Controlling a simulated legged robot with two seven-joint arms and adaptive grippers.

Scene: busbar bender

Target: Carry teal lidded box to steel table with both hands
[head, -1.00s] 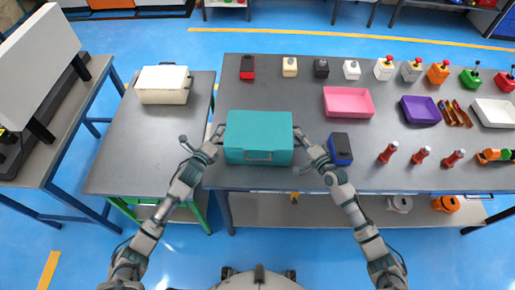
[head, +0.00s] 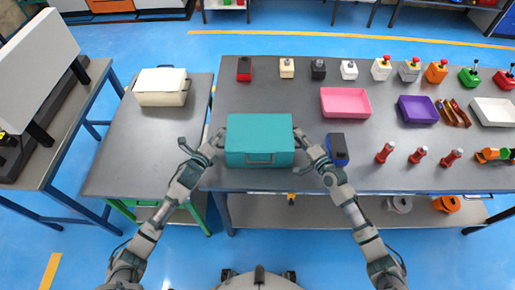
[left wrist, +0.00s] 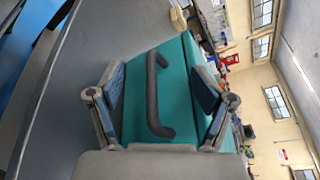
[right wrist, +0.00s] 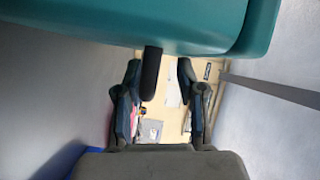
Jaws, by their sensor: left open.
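The teal lidded box (head: 259,133) is at the front left of the large grey table (head: 285,95), lid shut. I cannot tell whether it rests on the top or is just above it. My left gripper (head: 219,134) is at its left side. In the left wrist view its open fingers (left wrist: 158,100) stand on either side of a dark side handle (left wrist: 153,95). My right gripper (head: 299,134) is at the right side. In the right wrist view its fingers (right wrist: 158,95) are apart, with a dark handle end (right wrist: 151,72) between them, nearer the left finger.
A smaller grey table (head: 130,130) on the left holds a cream box (head: 162,87). A blue box (head: 338,150) stands close to my right gripper. A pink tray (head: 345,102), a purple tray (head: 417,109) and several red bottles are farther right. A gap separates the two tables.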

